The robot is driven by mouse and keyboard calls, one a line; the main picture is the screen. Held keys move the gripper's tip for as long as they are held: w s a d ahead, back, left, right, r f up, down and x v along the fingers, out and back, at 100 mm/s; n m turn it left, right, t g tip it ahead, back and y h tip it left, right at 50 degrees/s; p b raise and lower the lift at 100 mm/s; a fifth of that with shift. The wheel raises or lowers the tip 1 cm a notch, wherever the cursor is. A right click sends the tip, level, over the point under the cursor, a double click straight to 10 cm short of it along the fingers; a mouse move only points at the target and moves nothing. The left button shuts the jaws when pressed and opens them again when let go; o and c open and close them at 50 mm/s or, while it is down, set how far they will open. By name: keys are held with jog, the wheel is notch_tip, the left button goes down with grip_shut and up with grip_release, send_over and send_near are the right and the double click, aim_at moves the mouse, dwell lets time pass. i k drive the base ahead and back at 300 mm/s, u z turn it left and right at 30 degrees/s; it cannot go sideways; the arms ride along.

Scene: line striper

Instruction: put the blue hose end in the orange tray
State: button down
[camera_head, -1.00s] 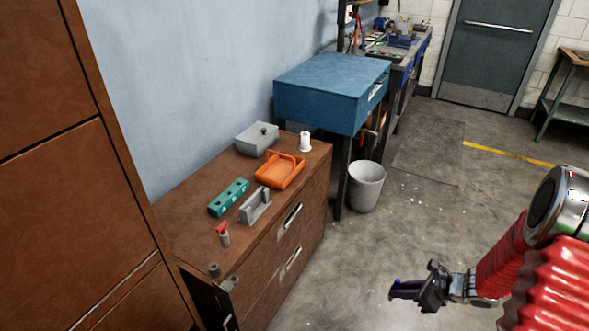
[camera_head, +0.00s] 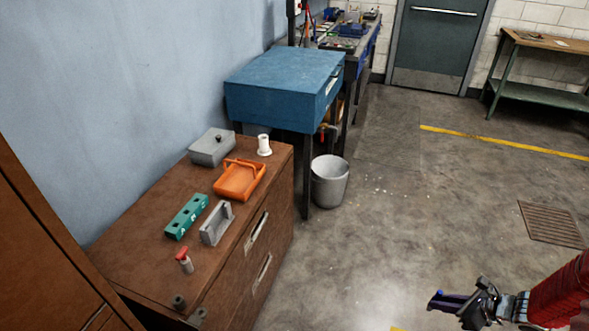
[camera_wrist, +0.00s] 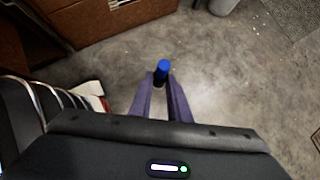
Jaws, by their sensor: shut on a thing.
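My gripper (camera_head: 447,301) is at the lower right in the head view, out over the open floor and well apart from the cabinet. In the wrist view my gripper (camera_wrist: 161,98) is shut on the blue hose end (camera_wrist: 164,68), whose blue tip stands out between the fingertips. The hose end is too small to make out clearly in the head view. The orange tray (camera_head: 226,190), with a raised handle, sits on the brown cabinet top, left of and farther away than my gripper. I cannot see anything in the tray.
On the brown cabinet (camera_head: 147,243) stand a grey lidded box (camera_head: 212,149), a white spool (camera_head: 264,146), a green block (camera_head: 186,216), a grey holder (camera_head: 216,224) and a red-topped bottle (camera_head: 184,261). A grey bin (camera_head: 329,183) stands beyond its right side. The floor between is clear.

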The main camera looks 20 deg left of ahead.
aim_at(247, 175)
jog(key=z, duration=0.35)
jog(key=i, duration=3.35)
jog(key=z, duration=0.05)
